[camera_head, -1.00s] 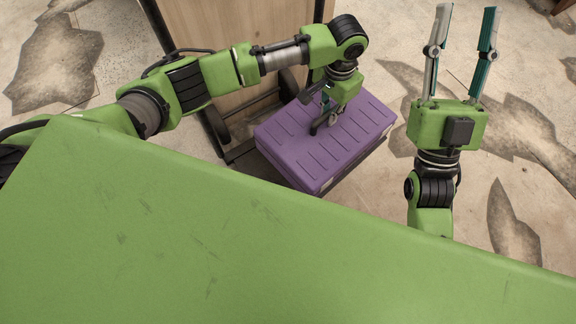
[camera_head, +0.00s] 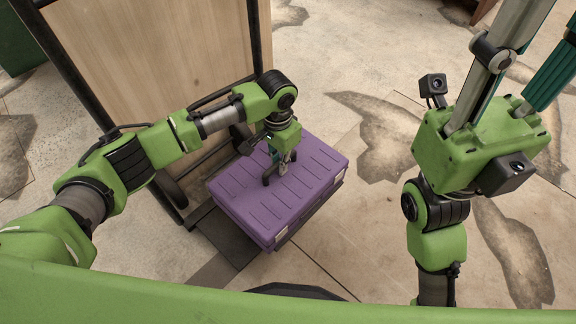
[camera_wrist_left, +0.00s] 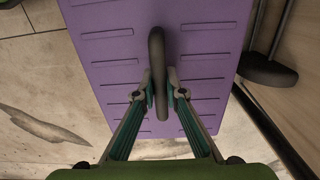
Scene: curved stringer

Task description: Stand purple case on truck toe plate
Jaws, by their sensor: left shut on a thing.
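The purple case (camera_head: 237,207) lies with its broad ribbed face up in the head view, close against the hand truck. My left gripper (camera_head: 280,167) is above it and shut on its dark handle; the left wrist view shows the fingers on either side of the handle (camera_wrist_left: 158,60). The dark toe plate (camera_head: 226,238) shows at the case's left front edge, mostly hidden under the case. I cannot tell whether the case touches it. My right gripper (camera_head: 530,58) is at the right, its fingers apart and empty, their tips cut off by the frame.
The hand truck's wooden back panel (camera_head: 165,65) in a dark frame stands behind and left of the case, with a dark wheel (camera_head: 240,135) beside it. Stained concrete floor (camera_head: 330,265) is clear right of the case. A green surface crosses the front edge.

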